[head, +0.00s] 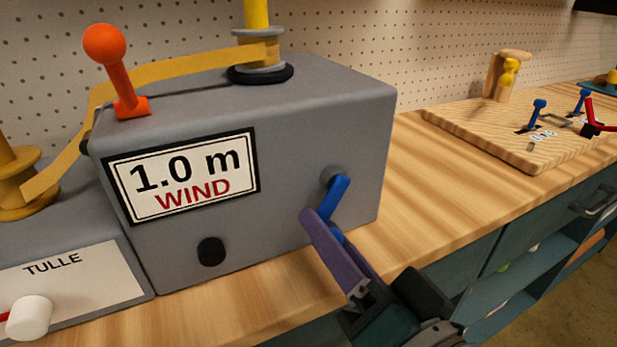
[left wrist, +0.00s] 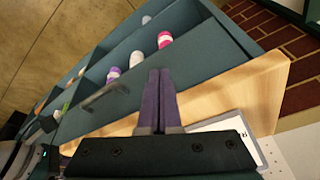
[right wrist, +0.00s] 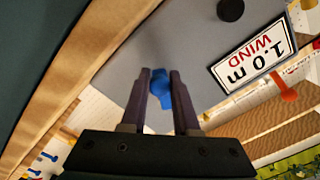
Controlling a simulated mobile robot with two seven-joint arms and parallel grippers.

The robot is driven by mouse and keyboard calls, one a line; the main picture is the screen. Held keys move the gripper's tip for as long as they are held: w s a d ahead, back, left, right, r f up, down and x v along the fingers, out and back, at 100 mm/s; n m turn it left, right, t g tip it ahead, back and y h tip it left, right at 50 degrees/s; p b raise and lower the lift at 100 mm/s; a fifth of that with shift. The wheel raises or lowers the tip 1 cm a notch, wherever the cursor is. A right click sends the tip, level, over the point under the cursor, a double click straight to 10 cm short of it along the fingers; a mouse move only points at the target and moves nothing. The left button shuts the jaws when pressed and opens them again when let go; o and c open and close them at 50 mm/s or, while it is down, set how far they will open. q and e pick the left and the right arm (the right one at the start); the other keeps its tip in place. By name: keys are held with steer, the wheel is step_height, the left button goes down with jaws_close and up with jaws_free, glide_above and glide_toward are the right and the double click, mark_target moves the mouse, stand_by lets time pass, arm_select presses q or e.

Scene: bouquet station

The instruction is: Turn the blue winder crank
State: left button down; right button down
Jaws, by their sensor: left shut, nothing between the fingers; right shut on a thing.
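The blue winder crank (head: 339,192) is on the front of the grey winder box (head: 285,125), near its right edge. Its arm slants down from a grey hub. My right gripper (head: 322,228) is shut on the crank's lower part; the purple fingers hide some of it. In the right wrist view the blue crank (right wrist: 161,86) shows between the two fingers (right wrist: 161,92). The box's sign (head: 185,176) reads "1.0 m WIND". My left gripper (left wrist: 158,100) is shut and empty in the left wrist view, in front of the drawers and wooden top; it is not in the head view.
An orange lever (head: 116,75) stands on the box, and a yellow ribbon (head: 150,72) runs to a spool (head: 262,50). A "TULLE" panel (head: 75,285) with a white knob (head: 30,317) is at left. A wooden board (head: 500,125) with small levers is at right. The worktop (head: 420,190) between is clear.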

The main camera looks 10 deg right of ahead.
steer(key=shift+d, duration=0.1)
steer(key=c, duration=0.7)
jaws_free()
steer(key=v, duration=1)
steer(key=shift+r, duration=0.1)
